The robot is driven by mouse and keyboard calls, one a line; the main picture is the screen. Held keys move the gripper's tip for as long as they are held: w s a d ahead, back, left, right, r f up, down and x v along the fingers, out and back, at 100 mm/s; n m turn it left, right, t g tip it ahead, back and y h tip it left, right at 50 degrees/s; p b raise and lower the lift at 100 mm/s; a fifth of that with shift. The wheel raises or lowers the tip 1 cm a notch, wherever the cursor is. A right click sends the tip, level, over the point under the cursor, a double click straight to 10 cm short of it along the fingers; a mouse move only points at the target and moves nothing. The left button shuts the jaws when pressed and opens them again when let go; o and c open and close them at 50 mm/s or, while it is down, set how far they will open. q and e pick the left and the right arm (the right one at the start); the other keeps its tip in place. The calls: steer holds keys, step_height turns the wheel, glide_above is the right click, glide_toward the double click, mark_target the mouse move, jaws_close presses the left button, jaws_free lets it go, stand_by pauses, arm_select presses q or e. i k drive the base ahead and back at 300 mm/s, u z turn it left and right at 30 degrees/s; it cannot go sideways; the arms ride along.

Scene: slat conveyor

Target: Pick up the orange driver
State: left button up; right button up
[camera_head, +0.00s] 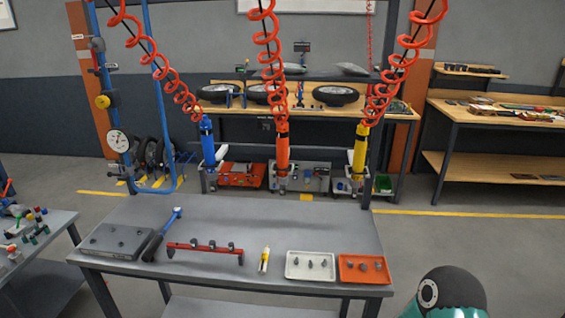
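The orange driver (283,146) hangs upright from a red coiled hose (267,50) above the back edge of the grey table, near the middle of the picture. A blue driver (208,142) hangs to its left and a yellow driver (360,149) to its right, each on its own red coiled hose. Neither of my grippers shows in the head view. Nothing is touching the orange driver.
The table's back middle is clear.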

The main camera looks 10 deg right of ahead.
mark_target(281, 168)
steer(key=u, duration=0.45)
steer(key=i, duration=0.2)
steer(key=z, duration=2.85)
steer(key=i, duration=0.2)
steer(key=z, duration=2.1)
steer(key=i, duration=0.35)
steer(key=z, duration=1.35)
steer(key=k, duration=0.95)
steer(key=z, duration=0.05)
